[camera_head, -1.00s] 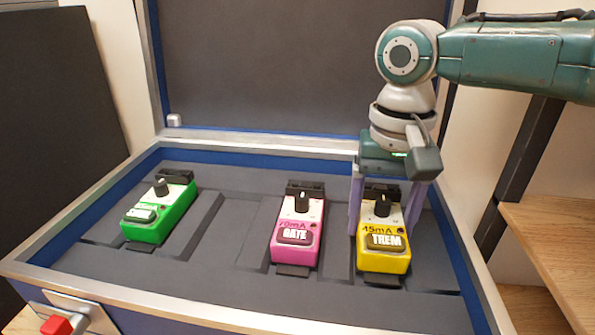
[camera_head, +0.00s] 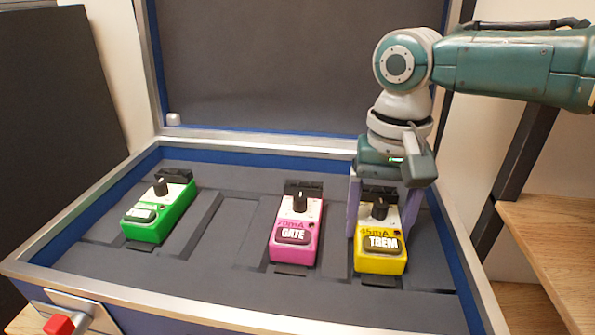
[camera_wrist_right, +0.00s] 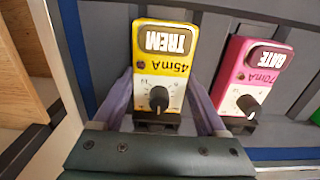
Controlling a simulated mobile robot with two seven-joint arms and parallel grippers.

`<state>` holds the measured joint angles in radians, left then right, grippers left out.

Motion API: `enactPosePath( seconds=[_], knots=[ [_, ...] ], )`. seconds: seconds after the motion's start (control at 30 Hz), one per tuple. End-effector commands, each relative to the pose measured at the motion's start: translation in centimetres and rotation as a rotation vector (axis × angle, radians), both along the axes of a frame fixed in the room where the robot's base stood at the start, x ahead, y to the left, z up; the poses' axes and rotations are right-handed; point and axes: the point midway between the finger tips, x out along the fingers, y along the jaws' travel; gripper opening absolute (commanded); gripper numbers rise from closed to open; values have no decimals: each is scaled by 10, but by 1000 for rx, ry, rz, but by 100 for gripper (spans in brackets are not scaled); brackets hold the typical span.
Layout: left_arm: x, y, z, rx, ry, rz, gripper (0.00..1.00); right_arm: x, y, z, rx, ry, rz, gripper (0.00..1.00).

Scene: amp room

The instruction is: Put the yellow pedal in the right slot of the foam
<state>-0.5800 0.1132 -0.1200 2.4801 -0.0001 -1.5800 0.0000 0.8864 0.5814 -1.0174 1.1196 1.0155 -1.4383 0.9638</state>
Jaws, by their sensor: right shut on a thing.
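The yellow pedal (camera_head: 380,240), labelled TREM and 45mA, is at the right side of the dark foam (camera_head: 225,285) in the open case. My right gripper (camera_head: 380,215) comes down from above with its purple fingers on either side of the pedal and is shut on it. The right wrist view shows the yellow pedal (camera_wrist_right: 160,70) between the two fingers (camera_wrist_right: 165,105). The right slot lies under or around the pedal and is mostly hidden; I cannot tell how deep the pedal sits. My left gripper is not in view.
A pink GATE pedal (camera_head: 297,230) stands just left of the yellow one, and a green pedal (camera_head: 160,210) is at the far left of the foam. An empty recess (camera_head: 205,230) lies between them. The case's metal rim (camera_head: 230,318) and raised lid (camera_head: 300,65) surround the foam.

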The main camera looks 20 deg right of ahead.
Motion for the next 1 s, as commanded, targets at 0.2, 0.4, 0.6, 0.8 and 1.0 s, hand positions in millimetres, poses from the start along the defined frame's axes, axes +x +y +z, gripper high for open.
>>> enactPosePath(
  seconds=[0.2, 0.4, 0.6, 0.8, 1.0],
  knots=[
    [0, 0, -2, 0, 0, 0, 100, -2, -2, -8, -8, 2, 1, 0],
    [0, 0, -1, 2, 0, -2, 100, -3, -4, -10, -12, 4, -1, 0],
    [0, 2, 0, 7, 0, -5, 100, -3, -4, -15, -13, 4, 1, 0],
    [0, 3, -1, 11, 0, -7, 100, -3, -4, -16, -13, 4, 1, 0],
    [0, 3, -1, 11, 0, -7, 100, -3, -4, -17, -13, 3, 1, 89]
  ],
)
